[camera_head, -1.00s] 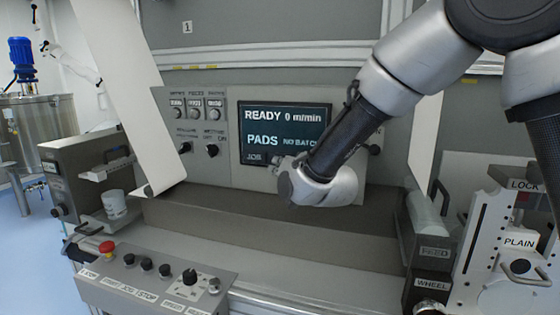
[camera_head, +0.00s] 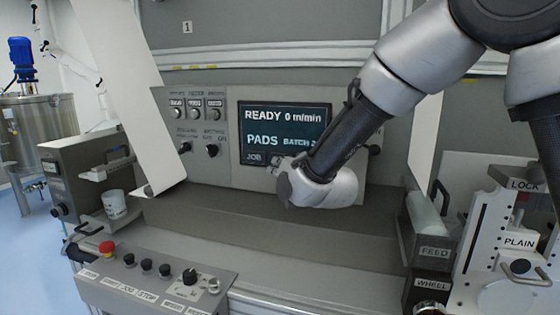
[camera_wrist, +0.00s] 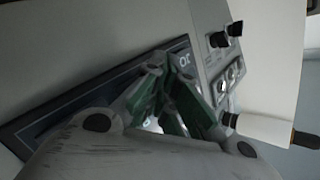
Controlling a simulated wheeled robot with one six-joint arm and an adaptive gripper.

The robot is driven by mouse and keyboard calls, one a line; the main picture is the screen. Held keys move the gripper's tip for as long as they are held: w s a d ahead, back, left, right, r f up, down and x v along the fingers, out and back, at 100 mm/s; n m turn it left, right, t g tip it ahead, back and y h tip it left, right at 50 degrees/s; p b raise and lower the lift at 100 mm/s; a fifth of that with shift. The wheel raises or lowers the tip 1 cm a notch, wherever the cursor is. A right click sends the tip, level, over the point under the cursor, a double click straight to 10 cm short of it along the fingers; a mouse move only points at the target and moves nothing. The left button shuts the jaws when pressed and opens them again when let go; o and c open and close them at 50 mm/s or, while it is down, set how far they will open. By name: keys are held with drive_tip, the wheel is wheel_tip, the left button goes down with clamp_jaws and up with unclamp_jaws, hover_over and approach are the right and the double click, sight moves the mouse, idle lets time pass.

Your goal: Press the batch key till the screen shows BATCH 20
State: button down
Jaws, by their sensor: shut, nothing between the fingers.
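The screen (camera_head: 285,125) on the grey panel reads READY 0 m/min, PADS, and BATCH followed by what looks like a 2; my arm covers the rest of that line. JOB shows at its lower left. In the wrist view the dark screen (camera_wrist: 75,100) lies along the left, tilted. My gripper (camera_wrist: 180,75) is shut and empty, its fingertips at the screen's lower edge beside some letters. Whether the tips touch a key I cannot tell.
Knobs and small dials (camera_head: 196,108) sit left of the screen. A white web (camera_head: 120,90) hangs at the left. A lower console (camera_head: 150,280) carries a red stop button (camera_head: 107,248) and several black knobs. FEED and WHEEL units (camera_head: 433,255) stand at the right.

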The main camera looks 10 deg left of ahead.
drive_tip(key=shift+s, duration=0.35)
drive_tip(key=s, duration=0.5)
drive_tip(key=shift+a, duration=0.4)
drive_tip(key=shift+s+d, duration=0.1)
idle(0.4)
